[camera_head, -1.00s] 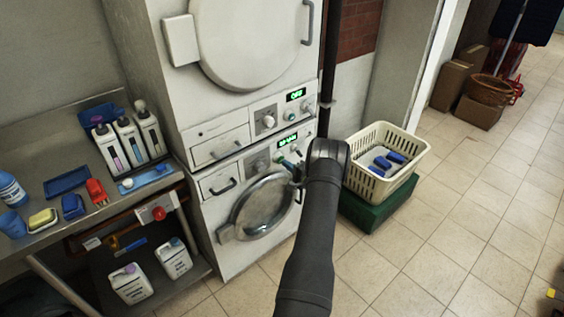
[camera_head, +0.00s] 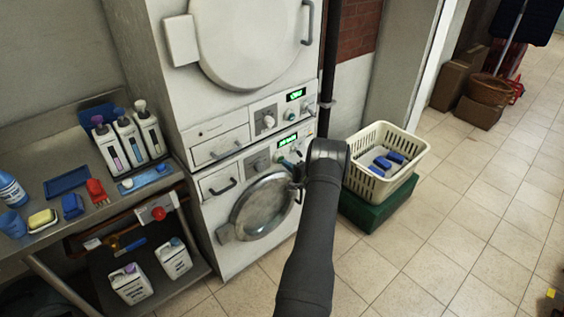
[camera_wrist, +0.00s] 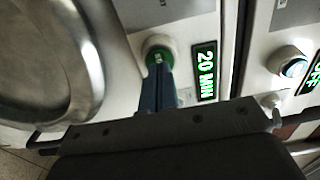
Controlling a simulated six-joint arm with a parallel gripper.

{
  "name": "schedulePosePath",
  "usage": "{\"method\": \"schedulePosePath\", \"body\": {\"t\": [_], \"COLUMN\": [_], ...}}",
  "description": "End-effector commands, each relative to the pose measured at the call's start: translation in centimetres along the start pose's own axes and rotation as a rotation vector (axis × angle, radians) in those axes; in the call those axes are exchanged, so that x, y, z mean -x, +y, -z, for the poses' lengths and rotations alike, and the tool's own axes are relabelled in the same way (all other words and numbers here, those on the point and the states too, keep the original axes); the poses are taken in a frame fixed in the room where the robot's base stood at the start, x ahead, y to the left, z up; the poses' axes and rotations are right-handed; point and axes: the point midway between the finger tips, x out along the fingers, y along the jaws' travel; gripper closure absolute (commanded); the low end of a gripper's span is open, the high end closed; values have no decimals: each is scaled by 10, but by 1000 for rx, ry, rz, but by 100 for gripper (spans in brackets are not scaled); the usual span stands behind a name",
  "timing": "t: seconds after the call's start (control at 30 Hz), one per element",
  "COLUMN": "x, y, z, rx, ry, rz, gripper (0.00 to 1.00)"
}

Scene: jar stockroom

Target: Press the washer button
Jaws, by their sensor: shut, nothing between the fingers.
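The washer (camera_head: 223,239) is the lower machine of the stack, with its round door (camera_head: 265,210) closed. In the wrist view its round green button (camera_wrist: 157,41) sits beside a lit display (camera_wrist: 205,72) reading "20 MIN". My gripper (camera_wrist: 158,62) is shut and empty. Its blue fingertips point at the button and overlap its middle; they look to be at its face, but I cannot tell how far it is pressed. In the head view my gripper (camera_head: 287,164) is at the washer's control panel, partly hidden by my dark arm.
The upper machine (camera_head: 210,112) has its own knobs and a display, which reads "OFF" in the wrist view (camera_wrist: 312,73). A cream basket (camera_head: 407,172) on a green box (camera_head: 378,213) stands right of my arm. A bench (camera_head: 50,187) with bottles is at left.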

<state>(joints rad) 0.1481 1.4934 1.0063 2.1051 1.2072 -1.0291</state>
Motion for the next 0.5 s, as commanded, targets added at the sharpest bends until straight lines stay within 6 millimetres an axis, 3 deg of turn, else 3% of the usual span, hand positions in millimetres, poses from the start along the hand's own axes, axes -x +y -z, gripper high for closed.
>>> {"method": "schedulePosePath", "body": {"t": [0.5], "x": [43], "y": [0], "z": [1], "rx": [0], "ry": [2], "rz": [0], "gripper": [100]}}
